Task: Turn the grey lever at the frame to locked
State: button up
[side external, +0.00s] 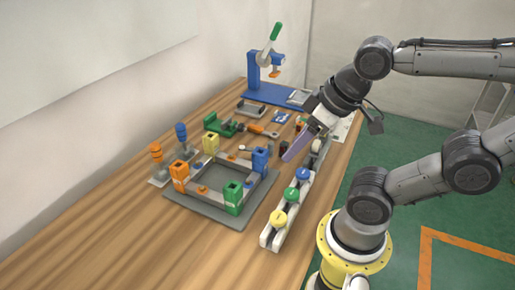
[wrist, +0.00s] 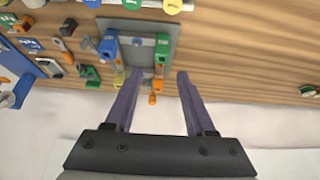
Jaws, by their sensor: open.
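The grey frame (side external: 205,198) lies on a grey base plate (side external: 218,219) on the wooden table, with orange, yellow, blue and green corner blocks. In the wrist view, the plate (wrist: 172,30) lies just beyond my fingertips. I cannot make out the grey lever clearly in either view, so its position cannot be told. My gripper (side external: 292,153) hangs above the table right of the blue corner block (side external: 260,160). In the wrist view, my gripper (wrist: 158,74) has its two purple fingers spread apart with nothing held between them.
A white rail (side external: 269,238) with yellow, green and blue discs runs along the table's right edge. A blue stand (side external: 253,73) with a green-handled lever is at the back. Orange and blue pegs (side external: 181,133) stand left, small tools behind. Bare wood lies at front left.

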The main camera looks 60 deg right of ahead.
jog(key=w+d+r+m, duration=0.2)
jog(key=w+r+m, duration=0.2)
jog(key=w+m, duration=0.15)
jog(key=m+g, duration=0.6)
jog(key=m, duration=0.5)
send_over(271, 142)
notch_tip(271, 142, down, 12)
notch_tip(271, 142, down, 13)
jog(key=shift+r, duration=0.2)
grip_shut()
